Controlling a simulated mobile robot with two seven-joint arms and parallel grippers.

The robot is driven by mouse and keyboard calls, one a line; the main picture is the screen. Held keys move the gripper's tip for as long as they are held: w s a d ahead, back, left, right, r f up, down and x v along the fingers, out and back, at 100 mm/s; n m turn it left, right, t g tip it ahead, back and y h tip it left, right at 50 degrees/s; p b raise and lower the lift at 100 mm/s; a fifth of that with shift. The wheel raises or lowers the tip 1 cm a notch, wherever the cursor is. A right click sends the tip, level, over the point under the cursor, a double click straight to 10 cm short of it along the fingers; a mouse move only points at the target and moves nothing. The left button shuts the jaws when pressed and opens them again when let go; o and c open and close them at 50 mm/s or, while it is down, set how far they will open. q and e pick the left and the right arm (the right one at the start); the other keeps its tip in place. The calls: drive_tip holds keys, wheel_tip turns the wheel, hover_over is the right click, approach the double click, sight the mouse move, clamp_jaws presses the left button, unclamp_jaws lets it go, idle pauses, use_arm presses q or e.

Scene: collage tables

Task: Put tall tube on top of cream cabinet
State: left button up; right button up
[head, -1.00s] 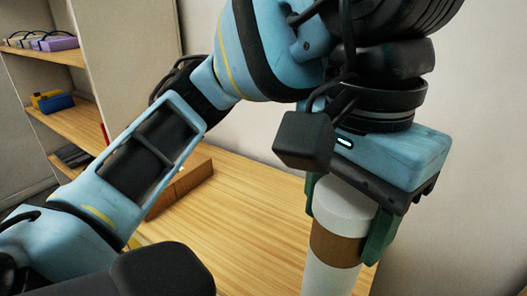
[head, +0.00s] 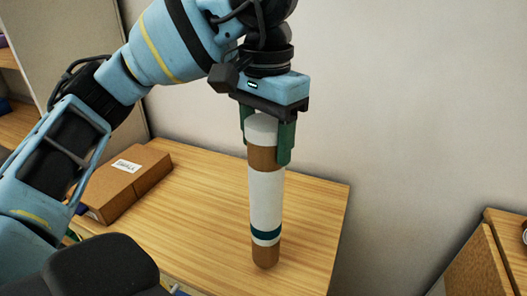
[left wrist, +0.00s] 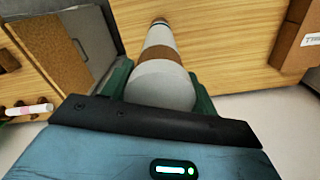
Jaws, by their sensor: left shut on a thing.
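My left gripper (head: 268,140) is shut on the upper end of the tall tube (head: 266,200). The tube is brown and white with a teal band low down, and it hangs upright over the wooden table; I cannot tell whether its foot touches. The left wrist view looks down along the tube (left wrist: 162,75) between the green fingers. I cannot say for sure which piece is the cream cabinet. A wood-topped piece (head: 478,268) shows at the lower right edge, partly cut off. My right gripper is not in view.
The wooden table (head: 200,225) has free room around the tube. A brown labelled box (head: 125,182) lies at its back left. A cream shelf unit (head: 75,45) stands at the far left. A pinkish tube (left wrist: 28,110) lies at the left of the left wrist view.

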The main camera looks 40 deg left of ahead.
use_arm(q)
drive_tip(key=shift+w+a+f, duration=0.15)
drive_tip(key=shift+w+a, duration=0.25)
drive_tip(key=shift+a, duration=0.1)
drive_tip(key=shift+f+b, duration=0.4)
drive_tip(key=shift+f, duration=1.25)
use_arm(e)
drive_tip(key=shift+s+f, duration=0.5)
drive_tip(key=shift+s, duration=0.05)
use_arm(q)
drive_tip(key=shift+f, duration=0.15)
drive_tip(key=o, duration=1.3)
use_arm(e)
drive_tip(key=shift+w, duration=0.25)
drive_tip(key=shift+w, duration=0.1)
